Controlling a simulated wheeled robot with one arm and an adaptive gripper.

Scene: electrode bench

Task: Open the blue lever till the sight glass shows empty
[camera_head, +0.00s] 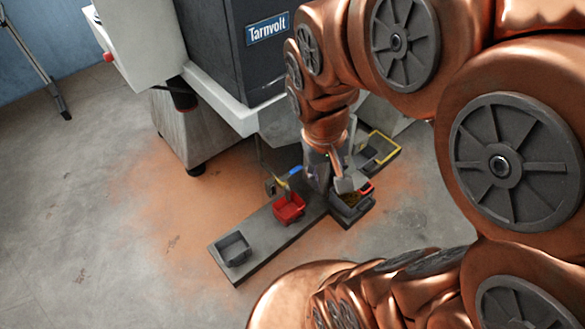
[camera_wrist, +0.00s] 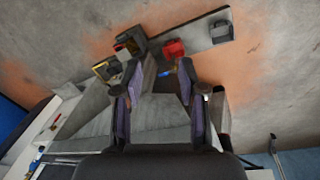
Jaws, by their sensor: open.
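A small blue part, likely the blue lever (camera_head: 295,171), shows just left of my gripper (camera_head: 331,178) in the head view, below the grey machine. In the wrist view the blue part (camera_wrist: 165,74) appears between the two fingertips of my gripper (camera_wrist: 159,78), beyond them. The fingers are spread apart with nothing between them. I cannot tell whether a finger touches the lever, nor how far it is turned. I cannot make out the sight glass or its level. My gripper and arm hide part of the area under the machine.
A dark machine labelled Tarnvolt (camera_head: 266,28) stands above. On a grey floor plank are a red bin (camera_head: 289,208) and a grey bin (camera_head: 233,249). A dark bin (camera_head: 352,206) and a yellow-rimmed bin (camera_head: 380,150) lie near my gripper. Floor at left is clear, with orange dust.

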